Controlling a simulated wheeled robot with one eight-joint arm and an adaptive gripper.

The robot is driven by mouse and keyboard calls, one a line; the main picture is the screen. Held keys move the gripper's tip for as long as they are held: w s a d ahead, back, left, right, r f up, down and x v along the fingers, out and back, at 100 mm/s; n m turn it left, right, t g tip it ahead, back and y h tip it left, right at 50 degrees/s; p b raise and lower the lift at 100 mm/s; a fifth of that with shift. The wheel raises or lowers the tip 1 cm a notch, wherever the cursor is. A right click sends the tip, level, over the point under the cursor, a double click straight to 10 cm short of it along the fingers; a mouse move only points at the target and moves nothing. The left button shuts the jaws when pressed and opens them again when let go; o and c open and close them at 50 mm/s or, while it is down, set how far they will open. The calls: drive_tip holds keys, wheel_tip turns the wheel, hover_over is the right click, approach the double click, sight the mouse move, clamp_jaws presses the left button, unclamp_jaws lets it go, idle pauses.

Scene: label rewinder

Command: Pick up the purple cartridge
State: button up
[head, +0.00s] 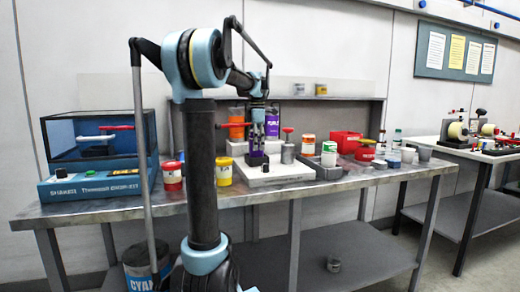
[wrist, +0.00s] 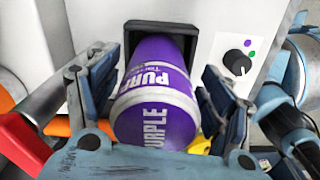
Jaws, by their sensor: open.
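The purple cartridge (wrist: 158,118), labelled PURPLE, sits upright in a dark square holder in the wrist view. In the wrist view my gripper (wrist: 158,98) is open, with one blue-grey finger on each side of the cartridge. Small gaps show between the fingers and the cartridge's sides. My gripper hides part of the cartridge in the head view.
The white dispenser with a knob (wrist: 238,62) stands close to the right finger. An orange cartridge (head: 237,122) is to the left. Red (head: 172,177) and yellow (head: 223,172) cans, a blue shaker (head: 95,187) and a red box (head: 345,143) share the bench.

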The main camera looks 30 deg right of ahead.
drive_tip(key=c, duration=1.7)
